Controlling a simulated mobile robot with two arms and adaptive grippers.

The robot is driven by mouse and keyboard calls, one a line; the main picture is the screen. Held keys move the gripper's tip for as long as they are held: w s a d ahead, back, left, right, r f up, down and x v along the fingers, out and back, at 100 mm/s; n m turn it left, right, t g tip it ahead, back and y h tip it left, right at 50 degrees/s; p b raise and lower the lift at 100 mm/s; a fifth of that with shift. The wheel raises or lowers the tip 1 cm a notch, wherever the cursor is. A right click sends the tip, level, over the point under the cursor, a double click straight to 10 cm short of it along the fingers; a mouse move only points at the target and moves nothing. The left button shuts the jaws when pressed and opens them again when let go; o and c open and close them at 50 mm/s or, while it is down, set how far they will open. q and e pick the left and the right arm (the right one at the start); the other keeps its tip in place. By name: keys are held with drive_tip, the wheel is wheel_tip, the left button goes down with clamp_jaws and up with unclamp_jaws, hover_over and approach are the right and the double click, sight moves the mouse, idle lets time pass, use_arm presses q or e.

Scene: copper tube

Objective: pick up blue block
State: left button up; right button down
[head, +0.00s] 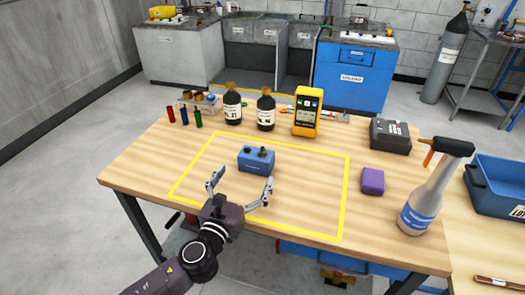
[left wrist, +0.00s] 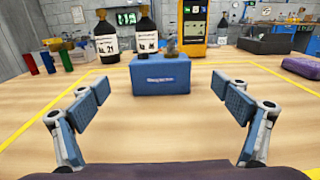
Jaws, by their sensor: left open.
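The blue block (head: 256,160) stands on the wooden table inside a yellow outlined rectangle (head: 347,195). It has dark round fittings on top. In the left wrist view the blue block (left wrist: 160,75) is straight ahead, centred beyond the fingers, with a small printed label on its near face. My left gripper (head: 241,184) is open and empty, on the near side of the block. In the left wrist view its two fingers (left wrist: 161,104) are spread wide, apart from the block. My right gripper is not in view.
Behind the block stand two dark bottles (head: 232,107) and a yellow device (head: 306,114). Small coloured cylinders (head: 184,116) are at the back left. A purple block (head: 373,180), a black case (head: 390,135) and a spray bottle (head: 429,195) are to the right. The space around the blue block is clear.

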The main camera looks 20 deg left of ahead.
sight(253, 162)
use_arm(q)
drive_tip(key=shift+w, duration=0.45)
drive_tip(key=shift+w+r, duration=0.1)
drive_tip(key=shift+w, duration=0.1)
drive_tip(key=shift+w+d+r, duration=0.1)
drive_tip(key=shift+w+r, duration=0.1)
drive_tip(key=shift+w, duration=0.7)
drive_tip(key=w, duration=0.3)
drive_tip(key=shift+w+d+f, duration=0.1)
drive_tip(key=shift+w+f, duration=0.05)
drive_tip(key=shift+w, duration=0.45)
drive_tip(key=c, duration=1.8)
drive_tip(key=shift+c, duration=0.8)
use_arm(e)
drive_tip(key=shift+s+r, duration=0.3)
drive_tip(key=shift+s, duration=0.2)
use_arm(q)
drive_tip(key=shift+w+r+p, duration=0.1)
drive_tip(key=shift+r+p, duration=0.1)
drive_tip(key=shift+p, duration=0.1)
